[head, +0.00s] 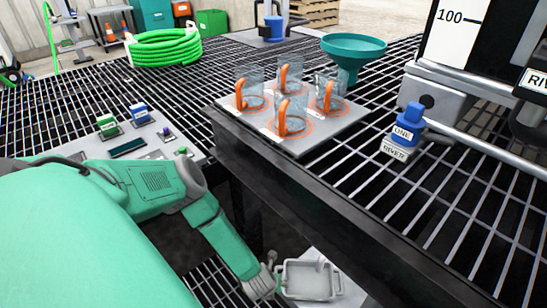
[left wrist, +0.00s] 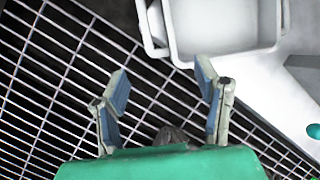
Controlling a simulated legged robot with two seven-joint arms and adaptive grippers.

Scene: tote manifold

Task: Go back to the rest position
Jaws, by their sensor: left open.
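My left arm comes in from the left, low in the head view. My left gripper (head: 270,271) is beside the left side of a pale grey tote (head: 308,280), below the level of the bench top. In the left wrist view my left gripper (left wrist: 162,80) has its two blue-padded fingers spread wide, with only grating between them. The tote (left wrist: 218,42) shows at the top right there, beyond the fingertips; its inside looks empty. I cannot tell in the head view whether a finger touches it. My right gripper is in neither view.
A grey board (head: 285,139) with several orange-handled clear jugs sits on the black grated bench (head: 330,200). Around it are a teal funnel (head: 353,50), a blue valve block (head: 407,125), a green hose coil (head: 165,47) and a control panel (head: 150,134) near my forearm.

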